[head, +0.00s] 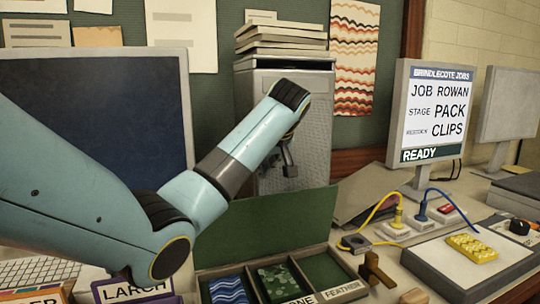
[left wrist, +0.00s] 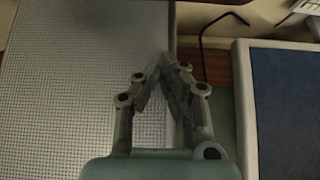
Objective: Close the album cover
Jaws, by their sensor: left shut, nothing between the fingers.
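A green-lined case (head: 262,292) with compartments lies at the front of the table and looks like the album. Its dark green cover (head: 270,232) stands raised along the back edge. One compartment holds a blue wave-patterned sheet (head: 228,290), the middle one a mottled green sheet (head: 284,283); the right one (head: 325,270) looks bare. My left gripper (head: 290,171) hangs above and behind the cover, in front of the metal cabinet, apart from the cover as far as I can tell. In the left wrist view its fingertips (left wrist: 172,68) meet, empty. My right gripper is not in view.
A perforated metal cabinet (head: 318,130) stands behind the case. A dark-screened monitor (head: 90,95) is at the left; a job display (head: 432,110) is at the right. Plugs with yellow and blue cables, and a tray with a yellow block (head: 472,247), lie right of the case.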

